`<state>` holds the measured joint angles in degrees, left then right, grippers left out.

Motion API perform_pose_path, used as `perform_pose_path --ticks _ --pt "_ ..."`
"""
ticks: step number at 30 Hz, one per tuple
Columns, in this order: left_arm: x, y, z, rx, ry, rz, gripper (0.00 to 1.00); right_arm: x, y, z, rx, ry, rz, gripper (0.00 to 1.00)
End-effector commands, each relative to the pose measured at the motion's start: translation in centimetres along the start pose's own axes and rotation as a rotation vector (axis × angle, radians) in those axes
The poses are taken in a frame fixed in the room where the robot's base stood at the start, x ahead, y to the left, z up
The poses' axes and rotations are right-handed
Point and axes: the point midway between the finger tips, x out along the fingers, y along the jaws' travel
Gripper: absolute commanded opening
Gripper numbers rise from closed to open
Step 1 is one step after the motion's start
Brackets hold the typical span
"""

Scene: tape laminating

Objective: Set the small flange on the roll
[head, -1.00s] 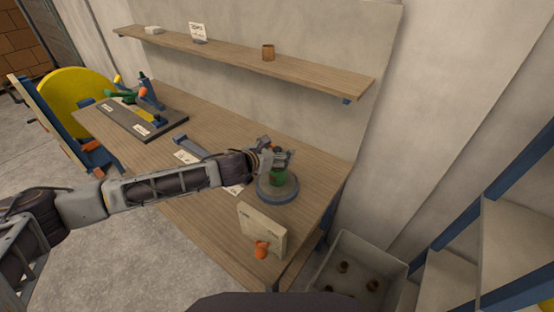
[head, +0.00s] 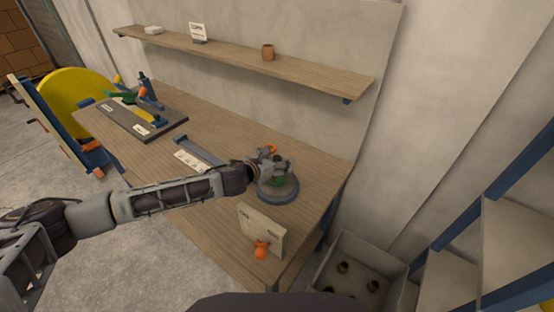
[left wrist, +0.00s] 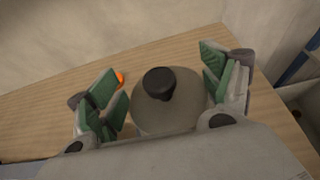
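A round grey disc with a blue-grey rim (head: 278,196) lies on the bench near its right end. In the left wrist view the grey disc (left wrist: 150,112) has a dark upright knob (left wrist: 159,83) at its middle. I cannot tell for certain whether it is the small flange. My left gripper (head: 279,180) is over the disc. In the left wrist view its green-padded fingers (left wrist: 165,90) are spread apart on both sides of the knob, with nothing between them touching the pads. A large yellow disc (head: 75,92), possibly the roll, stands at the far left. My right gripper is not in view.
A cream upright block (head: 262,229) with an orange knob (head: 261,250) stands at the bench's front right. A dark fixture board (head: 133,118) lies at the left. A shelf (head: 235,58) hangs behind, and an open bin (head: 360,268) stands at the lower right.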

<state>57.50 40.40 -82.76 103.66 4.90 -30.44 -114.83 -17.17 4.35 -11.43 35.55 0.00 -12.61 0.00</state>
Motion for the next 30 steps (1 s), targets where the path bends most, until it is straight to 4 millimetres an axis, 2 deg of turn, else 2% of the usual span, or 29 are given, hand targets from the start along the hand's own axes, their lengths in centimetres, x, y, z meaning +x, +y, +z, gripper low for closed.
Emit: perform_pose_path --ticks 1,4,5,20,30 --pt "0.0 0.0 0.0 0.000 0.000 0.000 0.86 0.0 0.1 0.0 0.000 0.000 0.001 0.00" --pt "0.0 0.0 0.0 0.000 0.000 0.000 0.98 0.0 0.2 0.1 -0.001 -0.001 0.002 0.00" --pt "0.0 0.0 0.0 0.000 0.000 0.000 1.00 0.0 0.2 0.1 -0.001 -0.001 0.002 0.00" --pt "-0.2 0.0 0.4 0.002 -0.001 0.000 1.00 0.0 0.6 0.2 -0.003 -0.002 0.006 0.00" --pt "-2.4 0.1 0.2 0.001 0.000 0.000 1.00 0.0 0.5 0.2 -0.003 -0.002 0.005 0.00"
